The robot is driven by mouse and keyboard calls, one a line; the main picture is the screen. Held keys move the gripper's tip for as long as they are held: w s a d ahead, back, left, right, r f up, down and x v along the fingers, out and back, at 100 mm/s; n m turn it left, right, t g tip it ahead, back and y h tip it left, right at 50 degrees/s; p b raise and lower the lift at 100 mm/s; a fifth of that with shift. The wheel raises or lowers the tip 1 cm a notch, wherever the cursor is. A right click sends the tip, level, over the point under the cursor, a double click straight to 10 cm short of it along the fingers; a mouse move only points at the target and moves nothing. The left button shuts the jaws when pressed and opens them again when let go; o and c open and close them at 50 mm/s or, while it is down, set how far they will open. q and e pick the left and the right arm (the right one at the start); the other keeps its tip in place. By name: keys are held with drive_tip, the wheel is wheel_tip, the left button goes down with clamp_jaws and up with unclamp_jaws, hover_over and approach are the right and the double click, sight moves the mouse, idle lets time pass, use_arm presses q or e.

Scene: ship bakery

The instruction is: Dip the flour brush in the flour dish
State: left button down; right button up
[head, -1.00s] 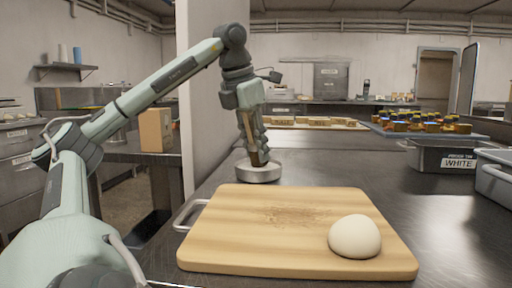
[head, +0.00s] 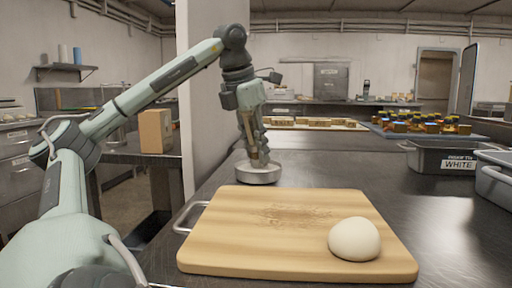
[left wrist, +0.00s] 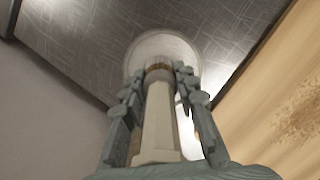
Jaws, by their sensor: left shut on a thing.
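The flour dish (head: 258,174) is a low round pale dish on the steel counter, just beyond the far left corner of the cutting board. My left gripper (head: 254,150) points down over it, shut on the flour brush. In the left wrist view the brush's pale handle (left wrist: 160,120) lies between the two fingers of the left gripper (left wrist: 165,85), with a brown band at its far end. The flour dish (left wrist: 165,45) is directly beyond it. The brush's tip is at or inside the dish; whether it touches the bottom I cannot tell. My right gripper is out of view.
The wooden cutting board (head: 235,245) lies in front, with a dough ball (head: 354,239) and scattered flour on it. A grey bin (head: 440,156) labelled white and a tray of small colourful items (head: 425,127) stand at the right.

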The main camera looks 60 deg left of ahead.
use_arm(q)
drive_tip(key=shift+r+p, duration=3)
drive_tip(key=shift+r, duration=0.45)
drive_tip(key=shift+f, duration=0.1)
